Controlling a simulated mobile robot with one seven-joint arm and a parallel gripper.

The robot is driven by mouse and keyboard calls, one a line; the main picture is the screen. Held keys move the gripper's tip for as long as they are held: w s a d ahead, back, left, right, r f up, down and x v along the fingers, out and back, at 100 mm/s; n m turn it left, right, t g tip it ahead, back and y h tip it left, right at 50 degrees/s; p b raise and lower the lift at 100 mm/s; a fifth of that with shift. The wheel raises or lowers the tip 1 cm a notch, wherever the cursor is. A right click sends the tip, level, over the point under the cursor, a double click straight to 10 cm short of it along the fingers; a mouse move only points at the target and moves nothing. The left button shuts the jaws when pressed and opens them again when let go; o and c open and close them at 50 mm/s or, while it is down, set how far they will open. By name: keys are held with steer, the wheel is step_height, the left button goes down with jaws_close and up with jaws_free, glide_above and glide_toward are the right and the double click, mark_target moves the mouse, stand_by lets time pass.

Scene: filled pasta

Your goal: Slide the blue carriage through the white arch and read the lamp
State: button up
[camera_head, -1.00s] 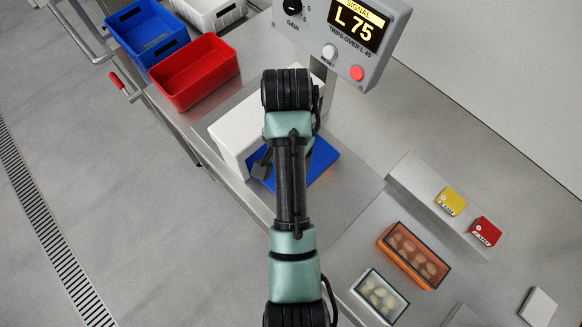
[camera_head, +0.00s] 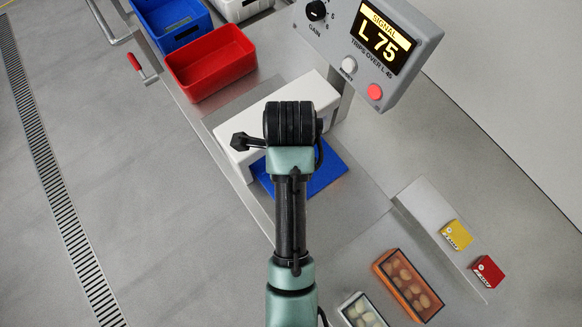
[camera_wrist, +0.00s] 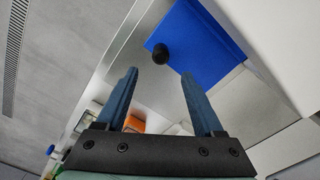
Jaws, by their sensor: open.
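The blue carriage (camera_head: 325,176) is a flat blue plate by the white arch (camera_head: 318,103), partly hidden by my arm in the head view. In the wrist view the carriage (camera_wrist: 205,45) bears a round black knob (camera_wrist: 160,54), and the white arch (camera_wrist: 265,35) is at the right. My gripper (camera_wrist: 160,76) is open and empty, its fingers apart, with the knob showing beyond and between the tips. I see no contact. The grey signal box (camera_head: 405,65) reads "SIGNAL L 75" and "TRIPS OVER L 45". A round red lamp or button (camera_head: 375,92) is on its face.
A red bin (camera_head: 210,65) and a blue bin (camera_head: 175,25) stand behind the arch. An orange tray of filled pasta (camera_head: 408,285), a yellow box (camera_head: 457,235) and a red box (camera_head: 487,271) are at the lower right. Bare metal worktop (camera_head: 345,225) lies in front of the carriage.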

step_height(320, 180, down, 11)
steer(key=shift+r+p, duration=0.15)
steer(key=shift+p, duration=0.8)
jaws_close()
stand_by(0.7)
